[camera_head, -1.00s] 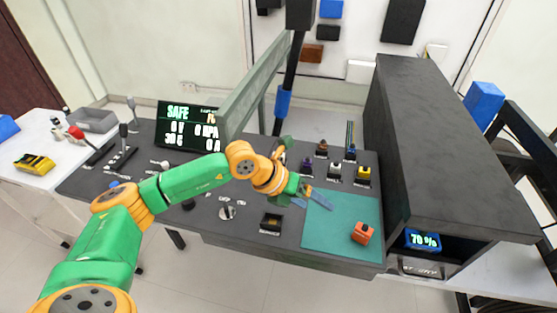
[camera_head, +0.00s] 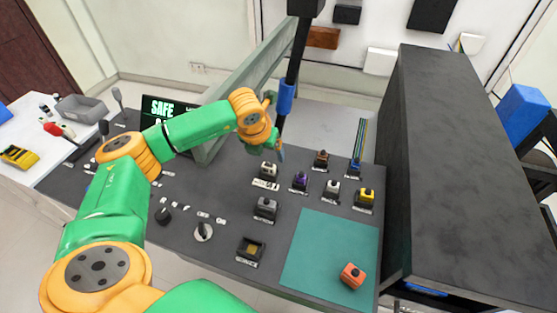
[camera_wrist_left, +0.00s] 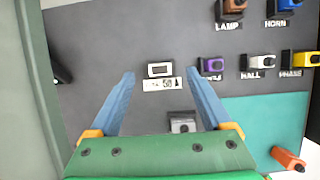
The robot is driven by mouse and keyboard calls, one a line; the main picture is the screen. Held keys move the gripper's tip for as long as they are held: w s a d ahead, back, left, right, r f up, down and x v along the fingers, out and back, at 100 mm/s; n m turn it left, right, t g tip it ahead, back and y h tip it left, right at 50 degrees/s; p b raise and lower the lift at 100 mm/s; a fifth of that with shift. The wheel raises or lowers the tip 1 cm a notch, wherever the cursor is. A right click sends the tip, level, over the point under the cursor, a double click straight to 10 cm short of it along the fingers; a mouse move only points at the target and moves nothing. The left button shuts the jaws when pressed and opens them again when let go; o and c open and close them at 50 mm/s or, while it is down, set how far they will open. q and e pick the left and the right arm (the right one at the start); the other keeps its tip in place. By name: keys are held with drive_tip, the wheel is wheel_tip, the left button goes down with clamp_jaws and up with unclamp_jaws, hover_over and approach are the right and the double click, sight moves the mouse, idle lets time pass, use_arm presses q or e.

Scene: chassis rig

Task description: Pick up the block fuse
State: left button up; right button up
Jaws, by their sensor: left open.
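A small pale block with a dark face, taken to be the block fuse (camera_head: 268,169), stands on the dark bench top behind a label. In the left wrist view the block (camera_wrist_left: 160,70) sits upright between my fingertips, its label below reading about "50 A". My left gripper (camera_head: 278,153) is open, its two blue fingers spread on either side of the block in that view. The fingers do not visibly touch it. In the head view they hang just behind and right of it; their height above the bench is hard to tell. My right gripper is not in view.
Purple, brown, blue, white and yellow labelled blocks stand to the right, such as the purple one (camera_head: 300,181). A grey block (camera_head: 265,208) stands in front. A teal mat (camera_head: 318,250) bears an orange block (camera_head: 353,275).

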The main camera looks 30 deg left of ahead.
sight(269, 166)
use_arm(q)
drive_tip(key=shift+s+f+p, duration=0.25)
drive_tip(key=shift+f+p, duration=0.55)
drive_tip(key=shift+f, duration=0.1)
drive_tip(key=x, duration=0.3)
drive_tip(key=shift+f, duration=0.4)
drive_tip(key=shift+w+f, duration=0.15)
drive_tip(key=shift+w, duration=0.05)
drive_tip(key=shift+s, duration=0.2)
drive_tip(key=c, duration=1.1)
clamp_jaws()
drive_tip(key=shift+w, duration=0.1)
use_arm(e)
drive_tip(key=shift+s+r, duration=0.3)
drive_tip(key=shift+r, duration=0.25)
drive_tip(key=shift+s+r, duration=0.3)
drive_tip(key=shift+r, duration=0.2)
